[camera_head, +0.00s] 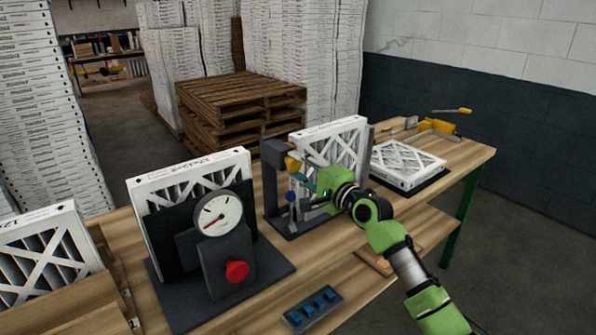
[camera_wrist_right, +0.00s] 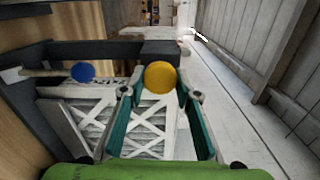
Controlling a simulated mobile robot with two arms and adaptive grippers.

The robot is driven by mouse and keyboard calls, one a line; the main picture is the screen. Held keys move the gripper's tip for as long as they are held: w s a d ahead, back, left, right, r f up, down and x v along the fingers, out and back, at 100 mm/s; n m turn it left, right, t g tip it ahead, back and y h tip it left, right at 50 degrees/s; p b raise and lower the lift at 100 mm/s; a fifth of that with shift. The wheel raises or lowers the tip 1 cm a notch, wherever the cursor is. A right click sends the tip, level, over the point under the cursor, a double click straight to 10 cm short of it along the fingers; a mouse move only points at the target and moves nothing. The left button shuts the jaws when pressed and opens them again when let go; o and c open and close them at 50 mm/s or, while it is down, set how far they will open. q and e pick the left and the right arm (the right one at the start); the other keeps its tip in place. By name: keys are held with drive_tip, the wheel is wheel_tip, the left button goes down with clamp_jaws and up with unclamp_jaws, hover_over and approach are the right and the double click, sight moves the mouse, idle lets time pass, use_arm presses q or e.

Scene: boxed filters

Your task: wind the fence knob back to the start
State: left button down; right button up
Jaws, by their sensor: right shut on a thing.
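A dark stand (camera_head: 270,185) on the workbench holds a white-framed filter (camera_head: 335,150) upright. A yellow knob (camera_head: 292,163) sits high on the stand's near side; it also shows in the right wrist view (camera_wrist_right: 160,78). A blue knob (camera_head: 291,197) sits lower on the same stand and shows at left in the right wrist view (camera_wrist_right: 83,72). My right gripper (camera_head: 299,172) is at the yellow knob, its teal fingers on either side of it, shut on it. The knob's far side is hidden. My left gripper is in neither view.
A gauge (camera_head: 218,214) and red knob (camera_head: 237,271) stand before another filter at left. A blue-button panel (camera_head: 312,308) lies at the front edge. A flat filter (camera_head: 407,163) and yellow clamp (camera_head: 437,126) are at right. Pallets (camera_head: 240,100) stand behind.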

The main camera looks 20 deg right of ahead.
drive_tip(key=n+b, duration=0.1)
drive_tip(key=n, duration=0.3)
drive_tip(key=shift+f+n+b, duration=0.1)
drive_tip(key=shift+n+b, duration=0.3)
drive_tip(key=n+b, duration=0.1)
drive_tip(key=n, duration=0.2)
drive_tip(key=shift+n, duration=0.3)
drive_tip(key=n+b, duration=0.1)
drive_tip(key=n, duration=0.2)
drive_tip(key=shift+n, duration=0.3)
drive_tip(key=n, duration=0.3)
drive_tip(key=shift+a+n, duration=0.1)
drive_tip(key=shift+n, duration=0.2)
drive_tip(key=n, duration=0.2)
drive_tip(key=shift+n, duration=0.4)
drive_tip(key=n, duration=0.1)
drive_tip(key=n+p, duration=0.1)
drive_tip(key=n, duration=0.1)
drive_tip(key=shift+r+n, duration=0.2)
drive_tip(key=shift+n, duration=0.1)
drive_tip(key=n+p, duration=0.1)
drive_tip(key=n, duration=0.3)
drive_tip(key=shift+a+p, duration=0.1)
drive_tip(key=shift+p, duration=0.3)
drive_tip(key=n+p, duration=0.1)
drive_tip(key=n, duration=0.3)
drive_tip(key=shift+f+n, duration=0.15)
drive_tip(key=shift+n, duration=0.15)
drive_tip(key=shift+s+p, duration=0.1)
drive_tip(key=shift+p, duration=0.2)
